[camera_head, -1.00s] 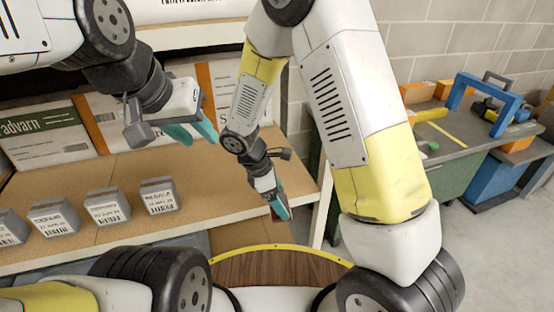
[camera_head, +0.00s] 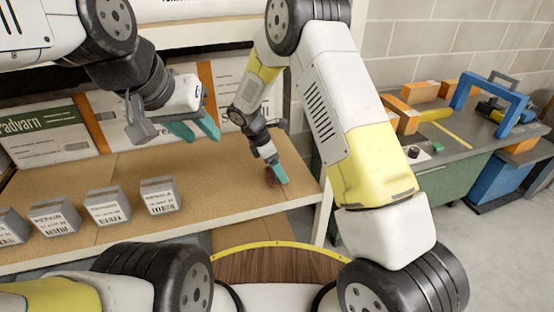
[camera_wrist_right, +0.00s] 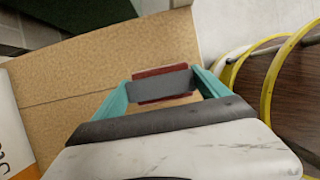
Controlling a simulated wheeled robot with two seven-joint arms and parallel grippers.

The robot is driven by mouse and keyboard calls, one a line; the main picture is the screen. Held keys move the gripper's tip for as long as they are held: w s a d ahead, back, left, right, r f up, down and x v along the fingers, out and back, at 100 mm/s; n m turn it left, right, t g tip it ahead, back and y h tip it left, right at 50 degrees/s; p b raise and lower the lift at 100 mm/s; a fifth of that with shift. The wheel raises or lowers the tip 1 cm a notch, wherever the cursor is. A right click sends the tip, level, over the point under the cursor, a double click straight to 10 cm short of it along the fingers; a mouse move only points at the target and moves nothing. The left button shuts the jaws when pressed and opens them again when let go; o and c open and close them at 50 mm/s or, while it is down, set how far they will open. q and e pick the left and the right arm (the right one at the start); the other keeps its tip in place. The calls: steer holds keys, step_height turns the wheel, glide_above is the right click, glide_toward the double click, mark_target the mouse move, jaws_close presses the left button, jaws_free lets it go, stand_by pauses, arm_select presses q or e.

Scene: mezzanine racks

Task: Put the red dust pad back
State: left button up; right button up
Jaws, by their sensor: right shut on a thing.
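The red dust pad (camera_wrist_right: 163,73) shows in the right wrist view as a dark red piece with a grey band across its middle, between the teal fingers. My right gripper (camera_wrist_right: 163,88) is shut on it. In the head view the pad (camera_head: 271,178) is a small dark red patch, partly hidden by the fingers of my right gripper (camera_head: 276,174). It is at the right end of the tan shelf board (camera_head: 235,185); I cannot tell whether it touches the board. My left gripper (camera_head: 198,128) is open and empty above the board, left of the right gripper.
Several grey label boxes (camera_head: 108,206) stand in a row on the left of the shelf. Large cartons (camera_head: 45,137) line its back. A workbench (camera_head: 455,150) with a blue frame (camera_head: 490,98) stands at the right. The board's middle is clear.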

steer(key=shift+f, duration=1.75)
steer(key=shift+f, duration=0.15)
steer(key=o, duration=1.3)
steer(key=shift+r, duration=0.25)
steer(key=a+r, duration=0.2)
steer(key=shift+s+a+r, duration=0.3)
steer(key=shift+s, duration=0.1)
steer(key=s+a, duration=0.1)
steer(key=a, duration=0.2)
steer(key=s+a, duration=0.1)
steer(key=a, duration=0.2)
steer(key=s+a, duration=0.1)
steer(key=a, duration=0.3)
steer(key=shift+s, duration=0.1)
